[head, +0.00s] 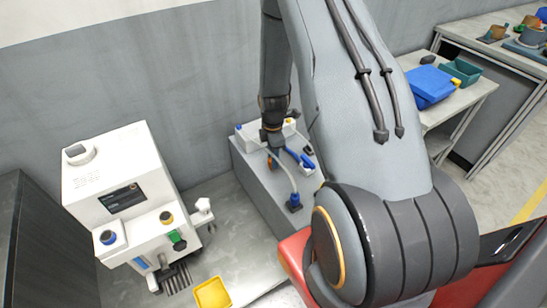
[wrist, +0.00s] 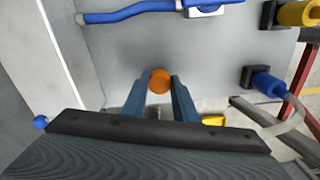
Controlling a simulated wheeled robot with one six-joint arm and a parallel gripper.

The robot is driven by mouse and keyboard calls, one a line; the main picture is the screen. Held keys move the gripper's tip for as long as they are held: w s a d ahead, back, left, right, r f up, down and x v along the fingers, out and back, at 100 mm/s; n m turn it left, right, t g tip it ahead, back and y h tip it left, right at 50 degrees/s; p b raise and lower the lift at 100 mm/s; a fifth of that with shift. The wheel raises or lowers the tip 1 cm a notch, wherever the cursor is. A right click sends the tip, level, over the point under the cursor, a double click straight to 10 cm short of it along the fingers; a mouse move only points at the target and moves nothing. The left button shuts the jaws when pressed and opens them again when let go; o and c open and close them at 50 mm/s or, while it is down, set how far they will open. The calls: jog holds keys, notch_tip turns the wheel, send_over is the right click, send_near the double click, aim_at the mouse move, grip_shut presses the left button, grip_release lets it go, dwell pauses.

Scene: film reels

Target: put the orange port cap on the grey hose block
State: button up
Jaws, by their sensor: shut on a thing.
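The orange port cap (wrist: 160,82) is between the fingertips of my gripper (wrist: 160,88) in the wrist view, and the gripper is shut on it. In the head view my gripper (head: 272,142) points down over the grey hose block (head: 252,180), and a bit of orange shows below it. The block's grey face (wrist: 190,50) fills much of the wrist view behind the cap. Whether the cap touches the block cannot be told. The port is not clearly visible.
A blue hose (wrist: 130,14) and a blue connector (wrist: 268,84) with a pale hose sit close to my gripper. A yellow connector (wrist: 300,13) is at the upper right. A white machine (head: 125,190) and a yellow bin (head: 212,294) stand to the left.

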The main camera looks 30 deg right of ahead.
jog(key=shift+f, duration=0.3)
jog(key=o, duration=1)
jog(key=shift+o, duration=0.2)
notch_tip(320, 180, up, 12)
jog(key=b, duration=0.2)
jog(key=s+a+r+m, duration=1.3)
jog(key=s+a+m, duration=0.2)
jog(key=s, duration=0.2)
jog(key=shift+a+r+t, duration=0.15)
jog(key=shift+t, duration=0.15)
jog(key=shift+s, duration=0.1)
